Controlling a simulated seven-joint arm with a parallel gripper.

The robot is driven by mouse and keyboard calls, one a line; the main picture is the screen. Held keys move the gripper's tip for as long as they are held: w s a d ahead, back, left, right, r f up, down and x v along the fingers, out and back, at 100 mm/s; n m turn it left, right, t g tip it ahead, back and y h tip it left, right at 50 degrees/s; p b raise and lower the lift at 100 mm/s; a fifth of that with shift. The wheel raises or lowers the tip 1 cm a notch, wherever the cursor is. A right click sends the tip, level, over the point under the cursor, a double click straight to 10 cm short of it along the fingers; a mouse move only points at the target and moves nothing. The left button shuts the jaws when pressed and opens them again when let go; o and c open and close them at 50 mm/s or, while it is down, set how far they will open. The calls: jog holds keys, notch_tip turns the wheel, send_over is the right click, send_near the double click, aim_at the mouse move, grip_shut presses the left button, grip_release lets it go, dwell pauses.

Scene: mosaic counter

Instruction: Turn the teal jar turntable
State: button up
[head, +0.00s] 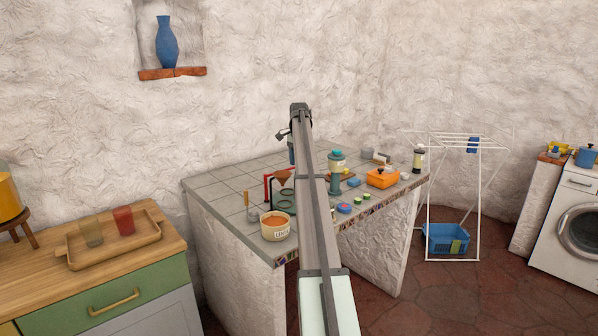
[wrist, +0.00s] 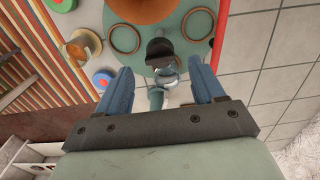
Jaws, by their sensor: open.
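The wrist view shows a round teal disc (wrist: 183,42), which looks like the turntable, with dark rings (wrist: 124,38) on its top. A dark knob-like piece (wrist: 160,48) and a shiny round piece stand near its lower edge. A short teal peg (wrist: 156,98) shows just below, between my fingers. My gripper (wrist: 161,68) is open, with its blue fingers on either side of these pieces. Contact cannot be told. In the head view my arm hides most of the turntable, and only a blue bit of my gripper (head: 291,153) shows.
A red stand with a brown funnel (head: 285,176) and a labelled bowl (head: 275,233) are left of my arm. A teal-topped jar (head: 336,172) and an orange box (head: 382,178) are to its right. The counter's left back part (head: 225,182) is clear.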

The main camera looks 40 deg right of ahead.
jog(key=shift+f, duration=2)
jog(key=shift+c, duration=0.4)
grip_shut()
